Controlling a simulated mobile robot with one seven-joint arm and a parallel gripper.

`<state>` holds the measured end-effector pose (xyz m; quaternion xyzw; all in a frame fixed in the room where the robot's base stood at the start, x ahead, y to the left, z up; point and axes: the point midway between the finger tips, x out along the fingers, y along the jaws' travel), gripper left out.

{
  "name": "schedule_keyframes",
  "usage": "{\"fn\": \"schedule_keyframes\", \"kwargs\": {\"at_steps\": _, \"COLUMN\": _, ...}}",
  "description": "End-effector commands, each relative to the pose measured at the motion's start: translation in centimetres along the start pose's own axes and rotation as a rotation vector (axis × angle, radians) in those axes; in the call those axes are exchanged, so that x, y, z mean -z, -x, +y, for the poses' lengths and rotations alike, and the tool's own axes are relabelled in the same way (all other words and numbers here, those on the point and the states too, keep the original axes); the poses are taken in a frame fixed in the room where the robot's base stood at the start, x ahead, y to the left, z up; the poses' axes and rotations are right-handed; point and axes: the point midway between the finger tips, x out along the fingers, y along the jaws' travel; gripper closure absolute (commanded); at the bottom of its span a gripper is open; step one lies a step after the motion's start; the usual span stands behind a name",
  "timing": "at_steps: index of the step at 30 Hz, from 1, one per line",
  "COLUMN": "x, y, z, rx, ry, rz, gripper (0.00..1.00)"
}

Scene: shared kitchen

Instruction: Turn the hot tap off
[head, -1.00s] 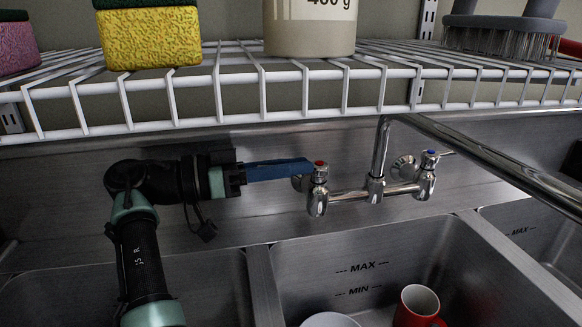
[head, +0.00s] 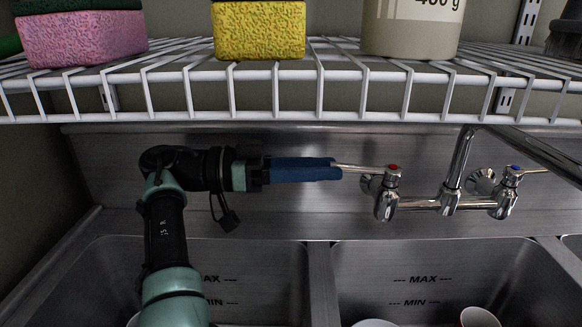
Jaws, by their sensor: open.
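The hot tap (head: 388,188) is the chrome valve with a red-marked top at the left end of the wall mixer. Its thin lever (head: 362,167) points left, towards my gripper. My gripper (head: 336,169), with blue fingers, is open and lies level just left of the tap. The lever's left end meets the fingertips in the picture; I cannot tell whether it lies between them or touches them. The fingers are seen side-on, so the gap is hidden. The spout (head: 460,160) rises from the mixer's middle; its outlet is not clearly seen.
A white wire shelf (head: 300,95) crosses close above my arm, bearing sponges (head: 258,30) and a canister (head: 410,25). The blue-marked cold tap (head: 510,180) is at right. Sink basins (head: 400,265) lie below, with a red cup (head: 480,318) and a white rim (head: 375,323).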

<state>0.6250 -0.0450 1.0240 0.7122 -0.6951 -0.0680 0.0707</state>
Motion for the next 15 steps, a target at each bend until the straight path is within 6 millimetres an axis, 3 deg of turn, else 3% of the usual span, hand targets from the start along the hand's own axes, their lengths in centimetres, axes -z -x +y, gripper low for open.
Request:
{"fn": "schedule_keyframes", "kwargs": {"at_steps": 4, "x": 0.0, "y": 2.4, "z": 0.0, "rx": -0.001, "ry": 0.001, "rz": -0.001, "gripper": 0.54}}
{"fn": "schedule_keyframes", "kwargs": {"at_steps": 15, "x": -0.2, "y": 4.8, "z": 0.0, "rx": 0.001, "ry": -0.001, "rz": -0.001, "gripper": 0.54}}
